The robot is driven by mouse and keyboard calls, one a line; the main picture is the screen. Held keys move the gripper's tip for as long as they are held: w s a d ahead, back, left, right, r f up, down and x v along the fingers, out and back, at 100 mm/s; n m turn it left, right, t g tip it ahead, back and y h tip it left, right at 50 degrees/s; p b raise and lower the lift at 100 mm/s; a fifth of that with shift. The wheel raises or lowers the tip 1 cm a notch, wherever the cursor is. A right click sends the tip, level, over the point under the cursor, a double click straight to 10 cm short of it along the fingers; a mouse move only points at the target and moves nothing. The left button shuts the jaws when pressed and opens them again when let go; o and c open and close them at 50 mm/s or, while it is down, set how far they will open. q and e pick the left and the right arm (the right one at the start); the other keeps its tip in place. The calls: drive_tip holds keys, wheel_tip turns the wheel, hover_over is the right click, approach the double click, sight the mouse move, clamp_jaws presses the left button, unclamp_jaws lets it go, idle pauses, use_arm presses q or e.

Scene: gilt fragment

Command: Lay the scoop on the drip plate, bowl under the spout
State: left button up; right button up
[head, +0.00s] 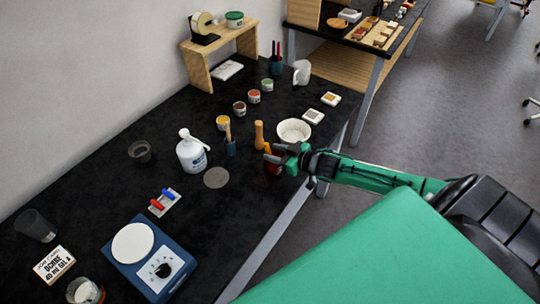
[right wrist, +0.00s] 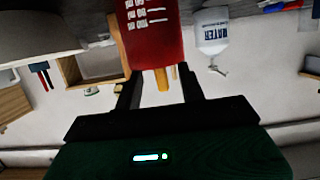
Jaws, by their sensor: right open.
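A red pot with white print (right wrist: 155,28) fills the top of the right wrist view, which looks upside down; in the head view the red pot (head: 272,168) is partly behind my right gripper. A yellow-orange handle (right wrist: 162,80) sticks out of it, perhaps the scoop's; any bowl is hidden. My right gripper (head: 271,154) is open, its fingers on either side of the handle, contact unclear. A flat grey disc (head: 216,177), apparently the drip plate, lies bare before the white spouted water bottle (head: 192,152), also in the wrist view (right wrist: 213,32). My left gripper is not in view.
A white bowl (head: 294,131) and an orange wooden piece (head: 259,135) stand close behind my right gripper. A teal holder with a brush (head: 231,146) stands between bottle and gripper. A blue scale (head: 143,256) and red-and-blue pens (head: 163,201) lie nearer. Table between disc and front edge is clear.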

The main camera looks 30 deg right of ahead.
clamp_jaws()
idle(0.4)
